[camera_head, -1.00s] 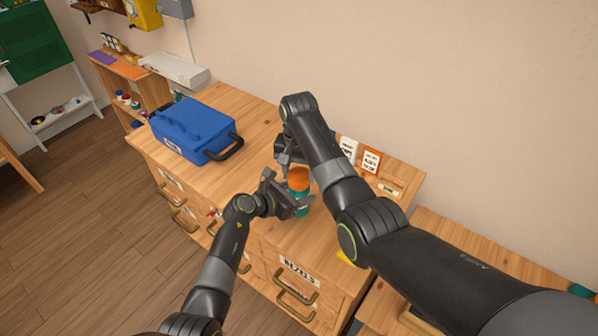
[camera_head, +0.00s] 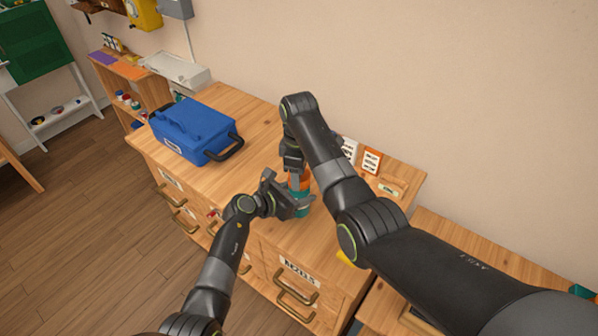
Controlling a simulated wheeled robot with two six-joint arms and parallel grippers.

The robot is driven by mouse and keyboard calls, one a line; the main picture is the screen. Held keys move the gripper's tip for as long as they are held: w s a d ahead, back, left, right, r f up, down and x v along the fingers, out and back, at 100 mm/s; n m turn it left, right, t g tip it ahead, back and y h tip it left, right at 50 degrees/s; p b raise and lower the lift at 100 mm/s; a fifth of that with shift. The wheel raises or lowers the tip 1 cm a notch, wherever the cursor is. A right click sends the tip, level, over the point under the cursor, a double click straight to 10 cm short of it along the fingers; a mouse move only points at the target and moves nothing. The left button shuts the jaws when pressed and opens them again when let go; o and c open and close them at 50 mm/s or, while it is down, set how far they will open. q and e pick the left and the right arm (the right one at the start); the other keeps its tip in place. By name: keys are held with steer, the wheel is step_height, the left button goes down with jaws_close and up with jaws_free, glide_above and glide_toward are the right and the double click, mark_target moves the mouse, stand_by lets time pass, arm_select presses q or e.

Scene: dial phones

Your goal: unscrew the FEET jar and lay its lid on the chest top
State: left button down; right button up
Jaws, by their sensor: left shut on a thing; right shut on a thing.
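A teal jar (camera_head: 302,198) with an orange lid (camera_head: 305,182) stands upright on the wooden chest top (camera_head: 262,150). Any label on the jar is hidden or too small to read. My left gripper (camera_head: 297,208) is shut around the teal body, low on the jar. My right gripper (camera_head: 298,180) points down from above and is shut on the orange lid, partly covering it. The lid sits on the jar. My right forearm hides part of the chest top behind and to the right.
A blue toolbox (camera_head: 193,128) with a dark handle stands on the chest's left part. White and orange cards (camera_head: 371,161) stand near the wall. The chest top between toolbox and jar is clear. Drawers with brass handles (camera_head: 296,292) face the front.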

steer(key=n, duration=0.2)
steer(key=shift+n, duration=0.4)
steer(key=shift+r, duration=0.2)
steer(key=shift+r, duration=1)
steer(key=shift+r, duration=1.95)
arm_select(q)
steer(key=shift+c, duration=2.4)
jaws_free()
